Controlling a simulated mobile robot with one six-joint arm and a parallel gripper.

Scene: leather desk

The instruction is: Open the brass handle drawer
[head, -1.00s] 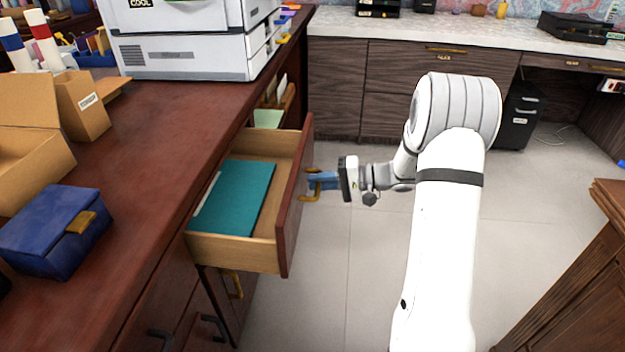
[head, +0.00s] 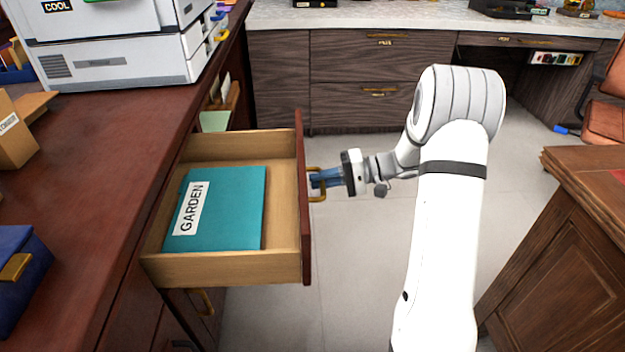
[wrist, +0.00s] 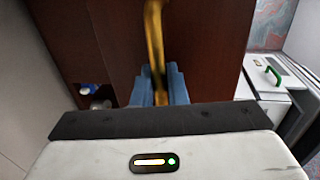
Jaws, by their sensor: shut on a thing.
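The drawer (head: 283,160) with the brass handle is pulled well out of the dark red wooden desk. Inside it lies a teal folder (head: 235,215) labelled GARDEN. The brass handle (head: 314,170) is on the drawer's outer face, at the right in the head view. My gripper (head: 318,180) is shut on this handle. In the wrist view the handle (wrist: 153,45) runs down between the blue fingertips (wrist: 158,88), with the drawer's red front (wrist: 205,50) behind it. The handle's lower end is hidden there.
A white printer (head: 120,65) and a blue box (head: 15,275) stand on the desk top (head: 95,170). A wooden cabinet (head: 560,230) is at the lower right. The pale floor (head: 350,270) between is clear.

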